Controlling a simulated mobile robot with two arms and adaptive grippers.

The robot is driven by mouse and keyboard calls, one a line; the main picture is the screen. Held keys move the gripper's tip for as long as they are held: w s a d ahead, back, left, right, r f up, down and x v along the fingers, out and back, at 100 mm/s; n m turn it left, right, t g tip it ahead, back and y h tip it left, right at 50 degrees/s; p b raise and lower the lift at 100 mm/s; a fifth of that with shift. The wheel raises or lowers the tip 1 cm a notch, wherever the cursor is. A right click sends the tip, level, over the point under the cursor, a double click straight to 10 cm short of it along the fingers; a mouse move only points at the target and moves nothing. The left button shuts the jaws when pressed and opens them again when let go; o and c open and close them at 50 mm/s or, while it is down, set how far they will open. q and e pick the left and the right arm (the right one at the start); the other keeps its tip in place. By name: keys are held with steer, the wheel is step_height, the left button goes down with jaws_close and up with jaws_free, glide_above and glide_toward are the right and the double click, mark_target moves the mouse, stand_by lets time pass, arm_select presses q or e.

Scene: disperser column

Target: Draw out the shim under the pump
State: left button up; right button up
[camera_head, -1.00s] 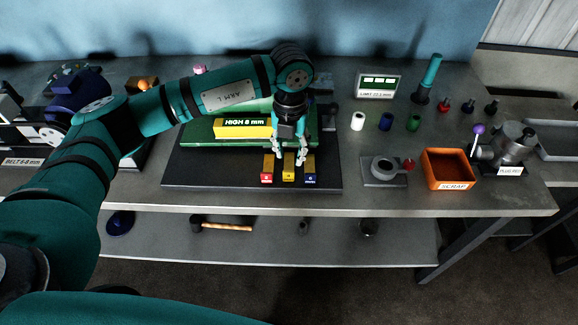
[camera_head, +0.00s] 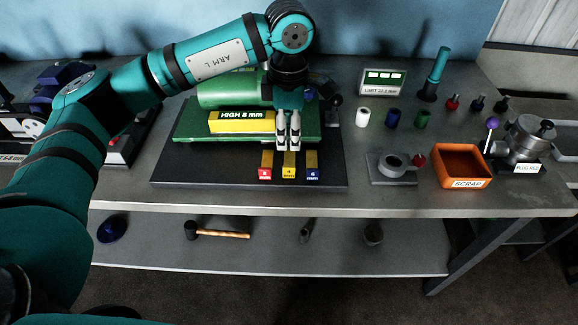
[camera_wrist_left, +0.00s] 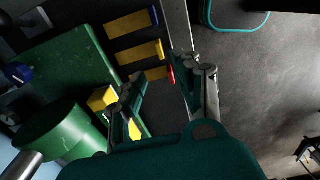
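The green pump (camera_head: 228,92) lies on a green base plate (camera_head: 190,132) with a yellow block (camera_head: 242,122) marked "HIGH 8 mm" at its front. Three brass-coloured shims stick out at the front: red-tabbed (camera_head: 266,163), yellow-tabbed (camera_head: 289,163) and blue-tabbed (camera_head: 312,163). How far they reach under the plate is hidden. My left gripper (camera_head: 288,146) points down above the plate's front edge, behind the shim tabs. In the left wrist view its fingers (camera_wrist_left: 166,98) are apart, with the red-tabbed shim (camera_wrist_left: 158,74) nearest; contact is unclear. My right gripper is out of view.
A dark mat (camera_head: 215,176) lies under the plate. To the right are a grey ring fixture (camera_head: 393,166), an orange scrap bin (camera_head: 460,164), several small coloured cylinders and a limit display (camera_head: 382,81). A hammer (camera_head: 222,234) lies on the lower shelf.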

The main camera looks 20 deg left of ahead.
mark_target(289, 166)
arm_select(q)
step_height(289, 166, down, 12)
steer(key=shift+r+p, duration=0.1)
steer(key=shift+p, duration=1.05)
steer(key=shift+c, duration=0.3)
jaws_close()
